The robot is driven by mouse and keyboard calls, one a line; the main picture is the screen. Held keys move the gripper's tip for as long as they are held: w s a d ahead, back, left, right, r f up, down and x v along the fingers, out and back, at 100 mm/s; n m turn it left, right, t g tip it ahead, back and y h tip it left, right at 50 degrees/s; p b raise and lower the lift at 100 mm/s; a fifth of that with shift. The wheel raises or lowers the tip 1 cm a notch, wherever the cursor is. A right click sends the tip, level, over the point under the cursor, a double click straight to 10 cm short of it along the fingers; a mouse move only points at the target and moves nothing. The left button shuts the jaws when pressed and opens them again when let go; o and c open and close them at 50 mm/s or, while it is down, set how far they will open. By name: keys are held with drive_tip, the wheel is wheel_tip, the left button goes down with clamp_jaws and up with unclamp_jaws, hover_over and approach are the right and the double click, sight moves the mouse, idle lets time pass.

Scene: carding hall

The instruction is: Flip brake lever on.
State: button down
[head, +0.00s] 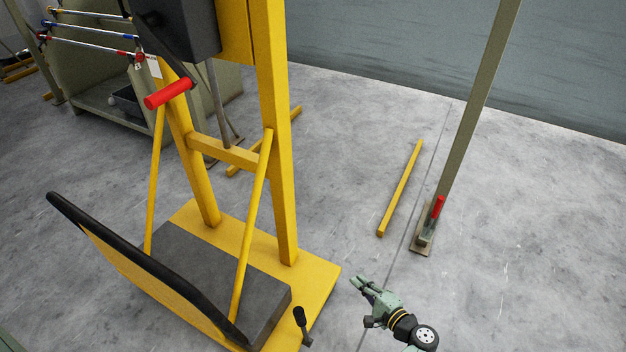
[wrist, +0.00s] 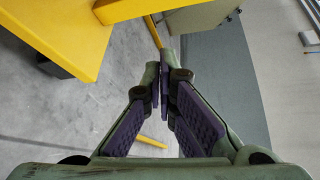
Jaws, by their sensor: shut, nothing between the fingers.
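A short lever with a black grip (head: 300,318) stands at the front right corner of the yellow stand's base, tilted slightly to the left; it looks like the brake lever, though no label shows. My gripper (head: 358,282) is to the right of this lever and apart from it, over the floor just off the base's right corner. In the wrist view my gripper (wrist: 160,78) has its fingertips together with nothing between them. The lever cannot be made out in the wrist view.
The yellow stand (head: 277,150) carries a red handle (head: 168,93) higher up. A black-edged guard (head: 130,260) slants across its front. A post at right has a red-handled part (head: 437,207) at its foot. A yellow bar (head: 400,188) lies on the open floor.

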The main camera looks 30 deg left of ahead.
drive_tip(key=w+a+r+n+t, duration=0.1)
drive_tip(key=w+a+r+n, duration=0.3)
drive_tip(key=a+r, duration=0.6)
drive_tip(key=w+a+r+n+t+b, duration=0.1)
drive_tip(key=w+a+r+n, duration=0.3)
drive_tip(key=a+r, duration=0.6)
wheel_tip(320, 180, up, 5)
drive_tip(key=shift+w+r+n+y, duration=0.15)
drive_tip(key=shift+w+n+y, duration=0.15)
drive_tip(key=shift+w, duration=0.35)
